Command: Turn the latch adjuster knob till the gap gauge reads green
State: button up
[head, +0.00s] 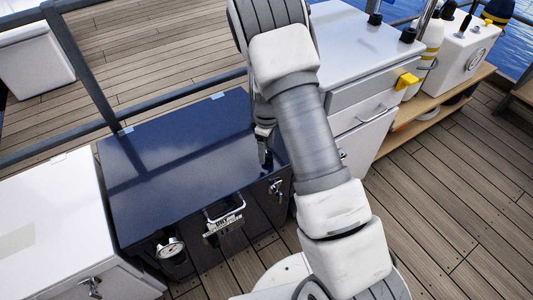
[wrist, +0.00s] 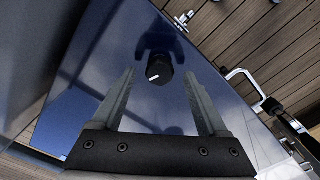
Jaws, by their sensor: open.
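A black round knob (wrist: 158,66) with a white pointer mark shows on the glossy dark blue surface of the locker (head: 165,165). My gripper (wrist: 160,76) is open, with one finger on each side of the knob in the wrist view. Neither finger appears to touch it; how far the tips are above the surface I cannot tell. In the head view my gripper (head: 265,150) is over the locker's right part and the knob is hidden. A round white-faced gauge (head: 169,248) is on the locker's front at left; its reading is too small to tell.
A metal latch handle (head: 222,215) is on the locker's front, and its bar (wrist: 242,76) shows at right in the wrist view. A smaller latch (head: 275,187) is right of it. White cabinets stand on both sides. A rail (head: 85,70) runs behind.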

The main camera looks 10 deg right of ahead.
jog(key=shift+f, duration=0.6)
grip_shut()
